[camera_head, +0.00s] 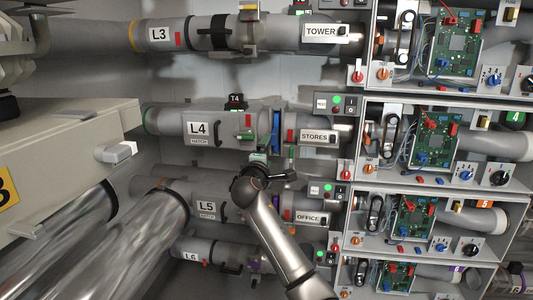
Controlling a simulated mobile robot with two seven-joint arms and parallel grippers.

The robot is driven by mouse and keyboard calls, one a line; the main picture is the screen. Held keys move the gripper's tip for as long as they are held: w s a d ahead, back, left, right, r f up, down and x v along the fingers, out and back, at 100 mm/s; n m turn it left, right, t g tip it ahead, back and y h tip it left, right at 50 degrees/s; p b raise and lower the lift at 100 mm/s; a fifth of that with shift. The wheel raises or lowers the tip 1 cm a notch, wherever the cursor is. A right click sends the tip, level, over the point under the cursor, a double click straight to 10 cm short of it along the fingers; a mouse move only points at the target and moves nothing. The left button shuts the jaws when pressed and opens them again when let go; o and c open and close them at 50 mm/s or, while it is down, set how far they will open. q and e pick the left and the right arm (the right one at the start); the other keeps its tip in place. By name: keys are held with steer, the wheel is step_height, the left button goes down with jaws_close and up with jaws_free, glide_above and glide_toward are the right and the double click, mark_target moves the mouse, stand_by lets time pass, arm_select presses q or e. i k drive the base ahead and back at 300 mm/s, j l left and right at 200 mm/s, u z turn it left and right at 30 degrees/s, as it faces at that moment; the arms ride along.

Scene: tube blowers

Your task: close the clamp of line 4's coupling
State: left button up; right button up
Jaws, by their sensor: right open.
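Line 4's pipe, with the L4 label (198,129), runs across the middle left toward the STORES label (316,136). Its coupling (277,131) shows as blue bands around the pipe between those labels. A small green part (258,157) sits at the pipe's underside, just above my right gripper. Whether the clamp is open or shut is too small to tell. My right gripper (262,170) is just below line 4, in front of line 5, with its arm coming up from the bottom. It is open; its fingers are hard to make out. My left gripper is not in view.
Line 3 (165,34) runs above, and line 5 (207,207) and line 6 (195,252) below, close together. Open bays with circuit boards (437,138) stand at the right. A grey cabinet (65,140) and shiny ducts (140,240) crowd the left.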

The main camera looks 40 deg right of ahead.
mark_target(291, 159)
steer(key=z, duration=1.35)
